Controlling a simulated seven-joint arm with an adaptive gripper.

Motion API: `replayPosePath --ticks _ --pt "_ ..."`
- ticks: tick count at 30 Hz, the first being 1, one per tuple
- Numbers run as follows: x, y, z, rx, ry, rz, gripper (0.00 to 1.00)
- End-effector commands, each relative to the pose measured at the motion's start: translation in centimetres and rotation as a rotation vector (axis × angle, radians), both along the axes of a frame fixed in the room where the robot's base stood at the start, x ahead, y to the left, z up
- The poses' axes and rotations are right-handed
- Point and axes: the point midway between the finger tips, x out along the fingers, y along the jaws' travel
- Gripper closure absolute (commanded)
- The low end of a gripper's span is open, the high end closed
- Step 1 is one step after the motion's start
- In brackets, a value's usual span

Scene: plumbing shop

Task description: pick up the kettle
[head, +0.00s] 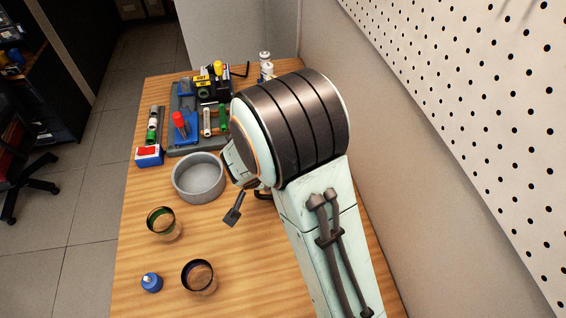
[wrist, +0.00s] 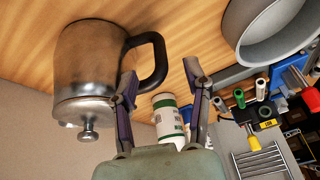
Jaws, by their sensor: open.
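The kettle (wrist: 88,65) is a brownish metal pot with a lid, a round knob and a black handle (wrist: 160,62). In the wrist view it appears upside down at the left. My gripper (wrist: 160,68) is open, one finger on each side of the handle's outer part in the picture. The left finger overlaps the handle's lower end; I cannot tell whether they touch. In the head view my arm hides the kettle, and only one finger of my gripper (head: 234,209) shows clearly above the table.
A grey round pan (head: 199,178) stands left of my gripper on the wooden table (head: 235,275). Two dark-rimmed cups (head: 161,223) and a small blue bottle (head: 151,283) stand nearer. A white bottle (wrist: 167,118) shows behind my fingers. Tools crowd the back; a pegboard wall (head: 480,100) is right.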

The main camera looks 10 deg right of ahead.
Motion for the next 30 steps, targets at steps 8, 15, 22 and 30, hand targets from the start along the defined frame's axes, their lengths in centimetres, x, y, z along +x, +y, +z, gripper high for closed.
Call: replayPosePath --ticks 8,15,22,30 --pt "1.6 -0.3 -4.1 0.0 0.003 -0.001 0.51" --pt "2.2 -0.4 -5.4 0.0 0.0 -0.001 0.51" --pt "2.2 -0.4 -5.4 0.0 0.0 -0.001 0.67" --pt "2.3 -0.4 -5.3 0.0 -0.001 -0.001 1.0"
